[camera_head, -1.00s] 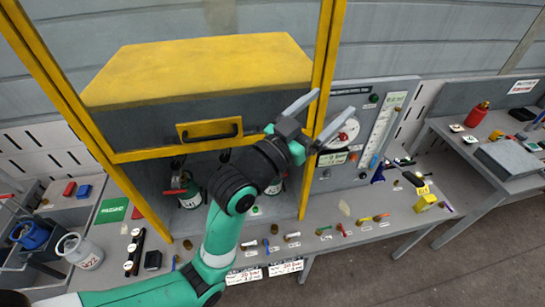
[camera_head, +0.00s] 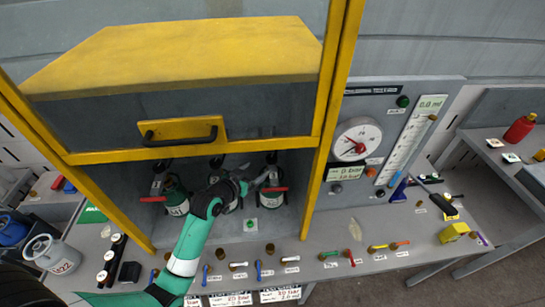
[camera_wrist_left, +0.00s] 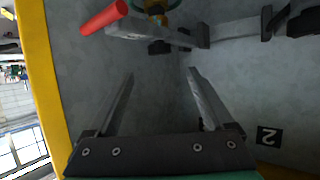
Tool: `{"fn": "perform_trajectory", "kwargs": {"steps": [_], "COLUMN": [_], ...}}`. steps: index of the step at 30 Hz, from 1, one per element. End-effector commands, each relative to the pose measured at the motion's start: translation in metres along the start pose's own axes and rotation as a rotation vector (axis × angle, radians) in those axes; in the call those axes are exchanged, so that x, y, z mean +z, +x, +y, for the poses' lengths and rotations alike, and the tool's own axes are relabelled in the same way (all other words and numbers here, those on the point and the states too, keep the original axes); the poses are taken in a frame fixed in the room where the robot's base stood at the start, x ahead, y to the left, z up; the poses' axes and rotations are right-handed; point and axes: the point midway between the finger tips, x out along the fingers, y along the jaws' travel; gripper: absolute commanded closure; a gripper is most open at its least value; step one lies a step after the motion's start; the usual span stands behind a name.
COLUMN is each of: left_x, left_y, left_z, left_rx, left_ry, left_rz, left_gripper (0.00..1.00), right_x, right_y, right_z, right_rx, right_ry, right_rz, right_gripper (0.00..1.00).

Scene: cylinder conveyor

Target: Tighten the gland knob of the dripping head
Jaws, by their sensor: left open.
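Several small dark-green cylinders with white labels stand inside the yellow-framed bay: a left one (camera_head: 177,203), a middle one partly hidden by my arm, and a right one (camera_head: 271,198). Red levers (camera_head: 277,189) show at their heads. My left gripper (camera_head: 264,178) is inside the bay, near the right cylinder's head. In the left wrist view, its two fingers (camera_wrist_left: 161,75) are apart with nothing between them. Beyond them are a red lever (camera_wrist_left: 104,17), a brass fitting (camera_wrist_left: 155,8) and a grey bar (camera_wrist_left: 150,34). I cannot tell which head drips, nor make out a gland knob.
The bay's yellow post (camera_head: 331,120) and handled front panel (camera_head: 180,130) frame the opening closely. A gauge panel (camera_head: 385,140) stands to the right. The bench front holds several small coloured tools and brass pieces.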

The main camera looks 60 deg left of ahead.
Motion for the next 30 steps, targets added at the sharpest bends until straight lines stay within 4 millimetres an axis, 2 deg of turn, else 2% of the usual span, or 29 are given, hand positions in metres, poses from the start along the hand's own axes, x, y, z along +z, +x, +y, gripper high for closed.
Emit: {"fn": "perform_trajectory", "kwargs": {"steps": [12, 15, 21, 28, 29, 30], "left_x": [0.001, 0.001, -0.001, -0.001, -0.001, -0.001], "left_y": [0.082, 0.097, 0.110, 0.110, 0.110, 0.110], "left_z": [0.001, 0.001, 0.001, 0.001, 0.001, 0.001], "left_rx": [0.001, 0.001, 0.001, 0.001, 0.001, 0.001], "left_ry": [0.001, 0.001, 0.000, 0.001, 0.001, 0.001], "left_rz": [0.001, 0.000, 0.001, 0.001, 0.001, 0.001], "left_gripper": [0.15, 0.15, 0.15, 0.15, 0.16, 0.23], "right_x": [0.013, 0.015, 0.017, 0.016, 0.016, 0.016], "right_y": [-0.013, -0.016, -0.017, -0.017, -0.017, -0.017], "right_z": [0.000, 0.000, 0.000, 0.000, 0.000, 0.000], "right_rx": [-0.001, -0.001, -0.001, -0.001, -0.001, -0.001], "right_ry": [0.001, 0.001, 0.001, 0.001, 0.001, 0.001], "right_rz": [-0.001, -0.001, -0.001, -0.001, -0.001, -0.001], "right_gripper": [1.00, 1.00, 1.00, 1.00, 1.00, 1.00]}}
